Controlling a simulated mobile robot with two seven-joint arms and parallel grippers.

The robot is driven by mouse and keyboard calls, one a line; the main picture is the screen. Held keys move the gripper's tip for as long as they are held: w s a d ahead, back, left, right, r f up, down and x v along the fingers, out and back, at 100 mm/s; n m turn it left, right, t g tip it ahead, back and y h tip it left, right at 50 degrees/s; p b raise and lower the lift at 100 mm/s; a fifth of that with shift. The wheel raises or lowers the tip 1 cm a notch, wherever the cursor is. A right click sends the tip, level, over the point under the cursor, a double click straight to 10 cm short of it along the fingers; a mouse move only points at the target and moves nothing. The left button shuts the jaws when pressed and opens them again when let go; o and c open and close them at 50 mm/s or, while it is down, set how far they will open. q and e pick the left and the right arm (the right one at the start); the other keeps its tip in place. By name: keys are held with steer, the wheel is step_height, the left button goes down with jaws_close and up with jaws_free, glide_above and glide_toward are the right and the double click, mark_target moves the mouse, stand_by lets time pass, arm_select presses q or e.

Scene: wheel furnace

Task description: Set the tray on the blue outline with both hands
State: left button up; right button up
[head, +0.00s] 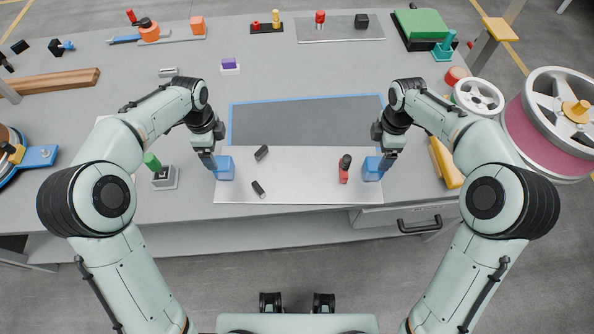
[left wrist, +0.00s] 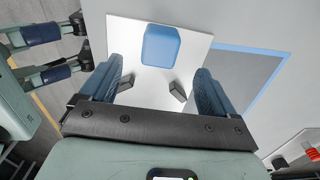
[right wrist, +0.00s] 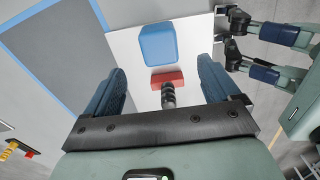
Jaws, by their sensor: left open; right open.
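The tray is a flat pale plate (head: 290,178) near the table's front edge, with blue handle blocks at its left (head: 224,168) and right (head: 372,169) ends. Small dark pieces and a red-and-black piece (head: 344,168) are on it. The blue outline (head: 305,98) frames a dark grey area behind the tray, whose back edge borders or overlaps its front part. My left gripper (head: 208,160) is open above the left block, which shows between its fingers in the left wrist view (left wrist: 160,46). My right gripper (head: 386,160) is open above the right block, also in the right wrist view (right wrist: 158,45).
A grey block with a green knob (head: 164,177) stands left of the tray. A yellow bar (head: 446,163) and a large wheel (head: 552,125) are at the right. A purple block (head: 230,65) stands behind the outline. The outlined area looks clear.

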mark_target(220, 162)
arm_select(q)
step_height(220, 162, down, 11)
steer(key=shift+r, duration=0.2)
arm_select(e)
step_height(220, 162, down, 11)
steer(key=shift+r, duration=0.2)
arm_select(q)
steer(key=c, duration=1.6)
arm_select(e)
steer(key=c, duration=1.6)
arm_select(q)
steer(key=shift+w+r, duration=0.1)
arm_select(e)
steer(key=shift+w+r, duration=0.1)
